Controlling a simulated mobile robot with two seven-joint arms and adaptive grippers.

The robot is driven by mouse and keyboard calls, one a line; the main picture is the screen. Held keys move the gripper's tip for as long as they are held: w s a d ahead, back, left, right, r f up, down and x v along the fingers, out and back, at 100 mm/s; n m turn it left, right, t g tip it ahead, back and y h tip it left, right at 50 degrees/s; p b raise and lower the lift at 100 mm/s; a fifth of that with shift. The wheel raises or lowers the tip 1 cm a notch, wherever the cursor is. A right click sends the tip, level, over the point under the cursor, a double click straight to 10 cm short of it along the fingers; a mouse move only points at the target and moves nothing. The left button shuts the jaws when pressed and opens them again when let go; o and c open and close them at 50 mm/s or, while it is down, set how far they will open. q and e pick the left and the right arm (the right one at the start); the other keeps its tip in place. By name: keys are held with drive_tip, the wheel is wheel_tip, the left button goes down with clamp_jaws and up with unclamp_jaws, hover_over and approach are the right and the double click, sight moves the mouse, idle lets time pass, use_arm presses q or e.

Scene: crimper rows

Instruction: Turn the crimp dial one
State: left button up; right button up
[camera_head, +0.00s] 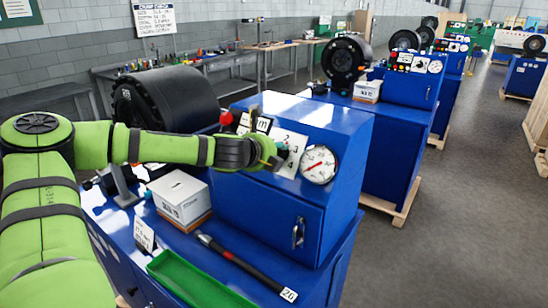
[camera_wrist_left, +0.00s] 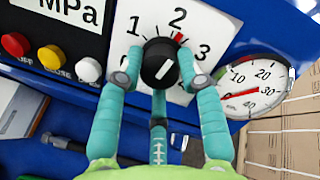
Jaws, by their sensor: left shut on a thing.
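The crimp dial is a black round knob (camera_wrist_left: 160,62) on a white plate (camera_wrist_left: 203,20) numbered around it, with 1, 2 and 3 readable. A white line crosses the knob's face, slanting up to the right. A small red mark shows at the knob's upper right, just below and right of the 2. My left gripper (camera_wrist_left: 163,75) is shut on the knob, its teal fingers at the knob's left and right sides. In the head view my left gripper (camera_head: 277,157) is at the blue machine's sloped panel and hides most of the knob. My right gripper is not in view.
A pressure gauge (camera_head: 319,164) sits right of the dial plate. Red, yellow and white buttons (camera_wrist_left: 52,57) and an MPa display (camera_wrist_left: 75,12) lie to its left. A white box (camera_head: 181,197), a black-handled tool (camera_head: 240,262) and a green tray (camera_head: 190,285) are on the bench below.

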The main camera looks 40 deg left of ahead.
use_arm(q)
drive_tip(key=n, duration=0.2)
drive_tip(key=r+n, duration=0.1)
drive_tip(key=n, duration=0.1)
drive_tip(key=shift+w+a+g, duration=0.15)
drive_tip(key=shift+g, duration=0.15)
drive_tip(key=shift+n+g+y, duration=0.3)
drive_tip(key=shift+n+g, duration=0.1)
drive_tip(key=shift+n, duration=1.9)
drive_tip(key=o, duration=1.1)
drive_tip(key=shift+f, duration=0.2)
